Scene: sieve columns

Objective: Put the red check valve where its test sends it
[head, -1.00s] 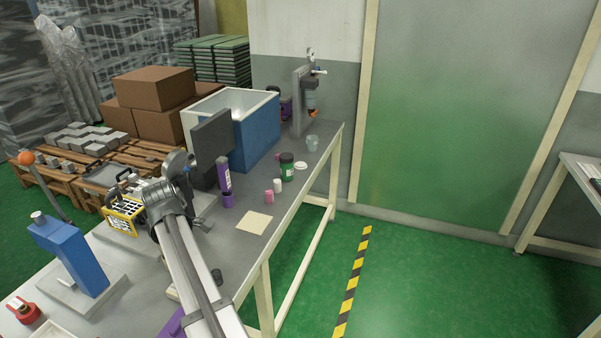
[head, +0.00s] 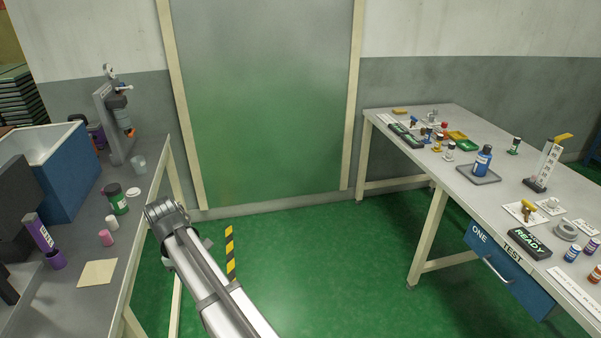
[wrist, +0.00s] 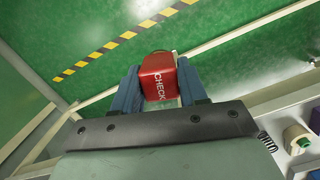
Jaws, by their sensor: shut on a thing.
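The red check valve (wrist: 158,77), a red block with white lettering reading CHECK, is held between the two blue fingers of my gripper (wrist: 157,92) in the wrist view. My gripper is shut on it, above the green floor. In the head view my arm covers the gripper and the valve. On the right table stand a "READY" display (head: 530,243), a blue bottle on a grey tray (head: 479,173) and a white stand with a yellow top (head: 546,163). A label on the table's front edge reads "ONE TEST" (head: 512,252).
The left bench (head: 135,205) holds a blue bin (head: 62,180), a green jar (head: 117,199), purple containers and a cream square (head: 98,273). Several small bottles, cards and parts crowd the right table (head: 470,130). Open green floor (head: 310,260) lies between, with a yellow-black stripe.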

